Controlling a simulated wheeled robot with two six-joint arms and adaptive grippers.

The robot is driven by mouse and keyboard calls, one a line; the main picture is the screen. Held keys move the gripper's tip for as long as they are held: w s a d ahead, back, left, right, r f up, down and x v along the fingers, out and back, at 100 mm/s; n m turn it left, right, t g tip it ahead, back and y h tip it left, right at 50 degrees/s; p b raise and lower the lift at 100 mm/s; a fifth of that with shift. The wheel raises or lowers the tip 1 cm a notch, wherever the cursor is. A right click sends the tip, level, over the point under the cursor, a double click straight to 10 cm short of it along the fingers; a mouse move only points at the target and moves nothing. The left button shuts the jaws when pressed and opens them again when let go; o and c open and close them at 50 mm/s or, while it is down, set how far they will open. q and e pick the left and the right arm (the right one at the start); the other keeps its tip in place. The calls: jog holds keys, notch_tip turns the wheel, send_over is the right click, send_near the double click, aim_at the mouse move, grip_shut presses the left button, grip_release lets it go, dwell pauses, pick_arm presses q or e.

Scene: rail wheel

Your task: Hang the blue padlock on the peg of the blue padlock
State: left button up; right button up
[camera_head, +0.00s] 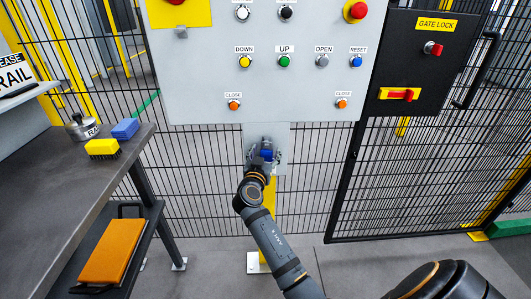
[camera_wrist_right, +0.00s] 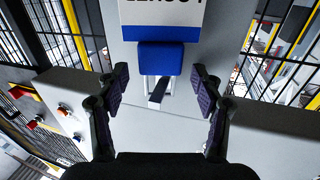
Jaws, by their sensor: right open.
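The blue padlock (camera_wrist_right: 160,58) is centred in the right wrist view, in front of a grey plate (camera_wrist_right: 130,125). Its shackle shows as two pale legs, and a metal peg (camera_wrist_right: 158,92) shows between them. The shackle looks to be around the peg, but their contact is not clear. My right gripper (camera_wrist_right: 162,88) is open, with one dark finger on each side of the padlock and a gap to both. In the head view, my right gripper (camera_head: 263,152) is at the plate (camera_head: 281,132) below the control panel, partly covering the padlock (camera_head: 267,155). My left gripper is out of view.
The grey control panel (camera_head: 205,80) with several buttons is just above the plate. A black gate lock box (camera_head: 420,65) is to its right. A dark table (camera_head: 60,190) at left holds a yellow brush (camera_head: 102,147) and a blue block (camera_head: 125,128). Mesh fence stands behind.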

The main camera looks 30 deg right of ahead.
jog(key=shift+r, duration=0.35)
notch_tip(320, 180, up, 9)
jog(key=shift+r, duration=0.2)
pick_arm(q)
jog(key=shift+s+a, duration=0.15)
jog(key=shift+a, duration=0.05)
pick_arm(e)
jog(key=shift+f, duration=0.15)
